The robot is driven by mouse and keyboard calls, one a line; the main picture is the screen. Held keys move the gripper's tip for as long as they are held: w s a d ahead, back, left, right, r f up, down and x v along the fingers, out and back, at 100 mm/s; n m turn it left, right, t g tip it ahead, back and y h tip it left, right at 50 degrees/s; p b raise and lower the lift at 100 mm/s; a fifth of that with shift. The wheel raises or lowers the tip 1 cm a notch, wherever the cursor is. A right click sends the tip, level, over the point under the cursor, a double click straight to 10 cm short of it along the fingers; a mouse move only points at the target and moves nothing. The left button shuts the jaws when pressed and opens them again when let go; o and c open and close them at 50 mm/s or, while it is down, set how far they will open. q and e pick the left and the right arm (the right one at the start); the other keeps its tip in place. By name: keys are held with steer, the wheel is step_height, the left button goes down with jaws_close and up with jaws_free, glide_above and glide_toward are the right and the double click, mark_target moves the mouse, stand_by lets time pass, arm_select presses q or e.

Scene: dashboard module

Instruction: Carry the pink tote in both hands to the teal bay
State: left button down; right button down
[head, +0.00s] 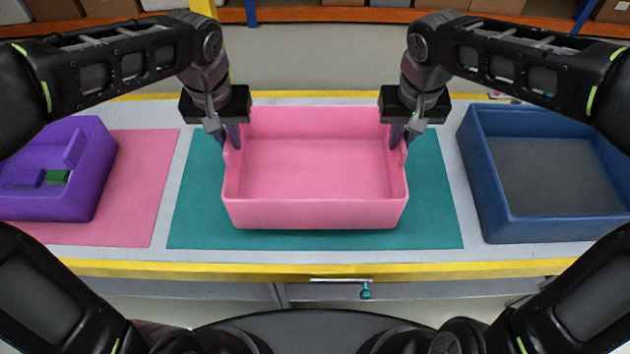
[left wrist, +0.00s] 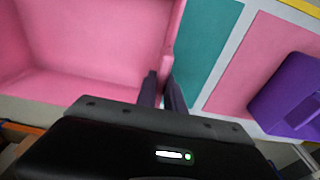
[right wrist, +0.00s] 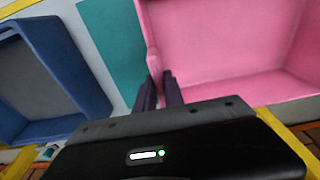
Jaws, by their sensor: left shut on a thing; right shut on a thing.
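The pink tote (head: 315,214) is empty and upright over the teal bay (head: 440,220) in the middle of the bench. Teal shows around its left, right and front sides; I cannot tell whether its bottom touches the bay. My left gripper (head: 233,145) is shut on the tote's left side wall, and the wall also shows between its fingers in the left wrist view (left wrist: 165,90). My right gripper (head: 397,140) is shut on the tote's right side wall, with the fingers also visible in the right wrist view (right wrist: 160,90). The fingertips are partly hidden by the walls.
A blue tote (head: 550,229) with a grey inside stands at the right. Shelving with boxes (head: 305,14) runs behind the bench.

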arm_select(q)
steer(key=shift+f, duration=0.15)
arm_select(e)
steer(key=shift+f, duration=0.15)
